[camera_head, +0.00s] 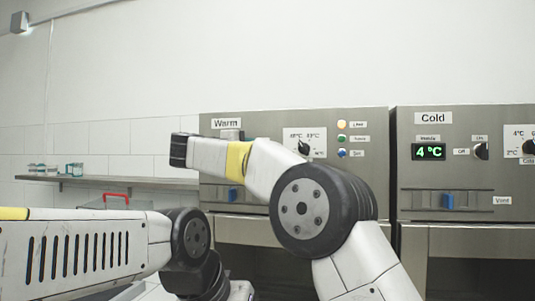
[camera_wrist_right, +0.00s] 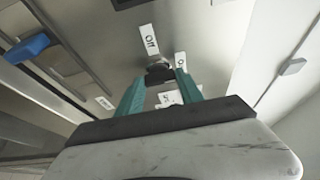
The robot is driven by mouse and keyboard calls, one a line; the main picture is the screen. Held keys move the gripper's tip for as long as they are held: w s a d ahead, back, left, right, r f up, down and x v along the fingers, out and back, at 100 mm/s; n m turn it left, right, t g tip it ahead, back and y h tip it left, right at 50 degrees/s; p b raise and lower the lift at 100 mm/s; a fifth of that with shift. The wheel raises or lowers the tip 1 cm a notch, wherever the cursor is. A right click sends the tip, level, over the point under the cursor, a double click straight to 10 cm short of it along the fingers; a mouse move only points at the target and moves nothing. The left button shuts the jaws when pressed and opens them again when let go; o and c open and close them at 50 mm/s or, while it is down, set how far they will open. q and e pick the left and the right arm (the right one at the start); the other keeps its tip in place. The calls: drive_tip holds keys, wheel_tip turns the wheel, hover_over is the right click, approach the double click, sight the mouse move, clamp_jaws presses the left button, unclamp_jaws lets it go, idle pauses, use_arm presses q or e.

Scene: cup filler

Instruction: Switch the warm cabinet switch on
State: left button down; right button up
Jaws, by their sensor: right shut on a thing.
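The warm cabinet (camera_head: 365,180) is the left steel unit in the head view, with a "Warm" label at its top. Its switch is hidden there behind my right arm. In the right wrist view the dark switch knob (camera_wrist_right: 158,70) sits between the teal fingers of my right gripper (camera_wrist_right: 160,80), which is shut on it. The knob's setting is not clear. My left gripper is not in view.
A temperature dial (camera_head: 303,147) and coloured lights (camera_head: 342,139) are right of my arm on the warm panel. The cold cabinet (camera_head: 455,182) stands to the right, its display (camera_head: 430,152) reading 4 °C. A shelf (camera_head: 120,182) with small jars is on the left wall.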

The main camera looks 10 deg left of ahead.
drive_tip(key=shift+f, duration=0.1)
drive_tip(key=o, duration=1.4)
drive_tip(key=shift+s, duration=0.1)
drive_tip(key=v, duration=0.7)
drive_tip(key=shift+s+a, duration=0.15)
drive_tip(key=shift+s, duration=0.1)
